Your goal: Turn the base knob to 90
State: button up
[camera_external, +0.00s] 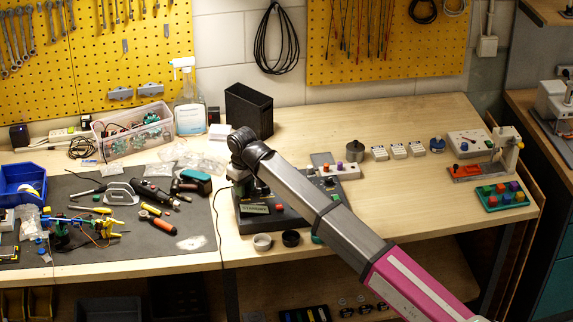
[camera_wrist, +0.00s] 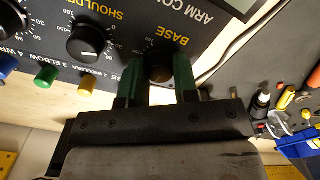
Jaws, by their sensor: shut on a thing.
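The base knob (camera_wrist: 158,68) is a dark round knob under the BASE label on the black control panel (camera_wrist: 120,18), which appears upside down in the wrist view. My gripper (camera_wrist: 158,80) has its two green fingers on either side of this knob, shut on it. The knob's pointer and most of its scale are hidden, so I cannot read its setting. In the external view the control box (camera_external: 284,221) stands near the bench's front edge, partly behind my arm, with a green display reading STANDBY (camera_external: 255,209). My gripper is mostly hidden there.
The shoulder knob (camera_wrist: 88,42) sits close beside my fingers, with another knob (camera_wrist: 10,20) beyond. Blue, green and yellow plugs (camera_wrist: 46,77) line the panel's edge. A black bin (camera_external: 249,110) stands behind the box. Tools lie on the grey mat (camera_external: 200,215); the bench's right middle is clear.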

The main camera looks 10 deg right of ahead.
jog(key=o, duration=0.9)
jog(key=shift+o, duration=0.2)
jog(key=shift+r, duration=0.1)
notch_tip(320, 180, up, 11)
jog(key=shift+f, duration=0.2)
